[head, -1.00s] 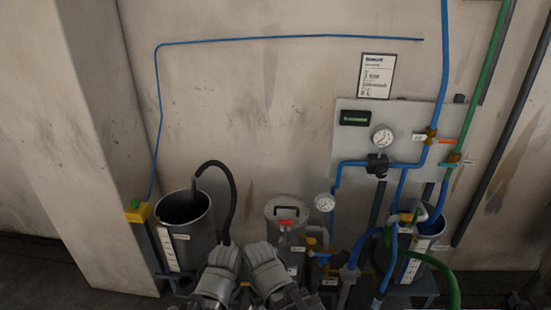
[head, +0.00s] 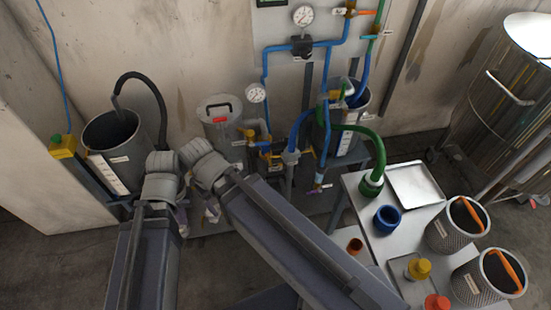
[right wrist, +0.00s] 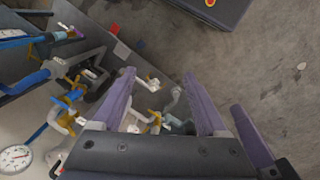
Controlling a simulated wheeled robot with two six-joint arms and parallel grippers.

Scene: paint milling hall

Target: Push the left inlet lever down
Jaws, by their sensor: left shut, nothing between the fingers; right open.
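Low on the wall piping, small brass valves (head: 249,135) with short levers sit between the grey lidded vessel (head: 222,128) and the blue hoses. I cannot tell which one is the left inlet lever.
At right, a table (head: 405,222) holds a tray, a blue cup and mesh baskets. A large steel tank (head: 505,90) stands at far right. Gauges (head: 303,15) are on the wall.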

